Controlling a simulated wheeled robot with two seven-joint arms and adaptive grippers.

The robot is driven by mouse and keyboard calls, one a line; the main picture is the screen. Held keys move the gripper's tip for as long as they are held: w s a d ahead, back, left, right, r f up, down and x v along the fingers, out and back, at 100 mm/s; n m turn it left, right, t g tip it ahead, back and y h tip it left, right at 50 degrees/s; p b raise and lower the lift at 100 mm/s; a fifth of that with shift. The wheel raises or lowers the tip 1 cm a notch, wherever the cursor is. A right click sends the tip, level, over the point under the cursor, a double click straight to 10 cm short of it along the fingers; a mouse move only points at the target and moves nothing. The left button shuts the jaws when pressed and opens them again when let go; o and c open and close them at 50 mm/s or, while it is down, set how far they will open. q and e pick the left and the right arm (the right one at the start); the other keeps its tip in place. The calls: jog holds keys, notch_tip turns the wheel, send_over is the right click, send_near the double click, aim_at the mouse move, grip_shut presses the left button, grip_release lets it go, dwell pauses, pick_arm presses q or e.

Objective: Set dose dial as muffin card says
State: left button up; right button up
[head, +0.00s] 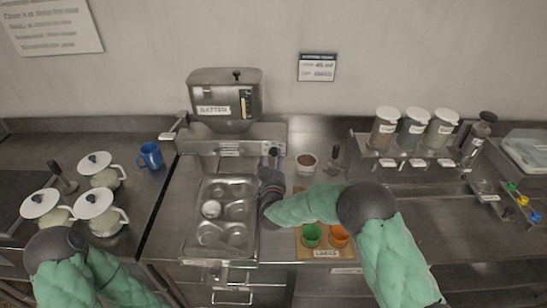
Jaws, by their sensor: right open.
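The batter dispenser (222,103) is a steel hopper labelled BATTER, at the back of the counter left of centre. The small card (317,68) with a dark header is on the wall to its right; its print is too small to read surely. I cannot make out the dose dial or its setting. My right gripper (271,178) is open, below and right of the dispenser, at the right edge of the muffin tin (197,222). Its fingers are small and dark here, and I cannot tell whether they touch anything. My left gripper is out of view; only its arm shows.
White-lidded pots (102,177) and a blue mug (150,156) stand at left. A board (299,252) with green (311,234) and orange (338,236) cups lies under my right forearm. A rack of lidded jars (413,126) stands back right. A brown-filled cup (306,163) is near my gripper.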

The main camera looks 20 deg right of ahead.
aim_at(274, 154)
jog(key=shift+x, duration=1.5)
jog(key=shift+r, duration=0.1)
jog(key=c, duration=1.2)
